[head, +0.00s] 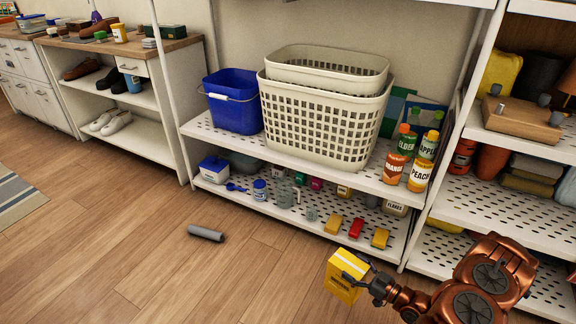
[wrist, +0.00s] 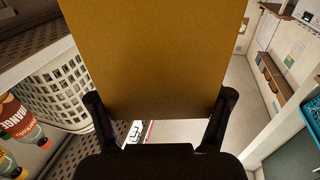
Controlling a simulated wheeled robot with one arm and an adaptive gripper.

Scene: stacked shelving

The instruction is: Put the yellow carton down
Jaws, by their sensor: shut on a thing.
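The yellow carton (head: 345,275) is in my gripper (head: 374,285), in front of the shelving at the lower right of the head view. It has a white band on top and dark print on its side. In the wrist view the carton (wrist: 155,60) fills the upper middle, between the two dark fingers of my gripper (wrist: 160,118). The fingers are shut on its sides. The carton is held off the shelves, and its underside is hard to see.
The lower shelf (head: 285,217) holds small jars, cups and coloured blocks. Above it stand white baskets (head: 325,120), a blue bucket (head: 232,100) and several bottles (head: 398,155). A grey cylinder (head: 206,233) lies on the wooden floor. The floor around it is clear.

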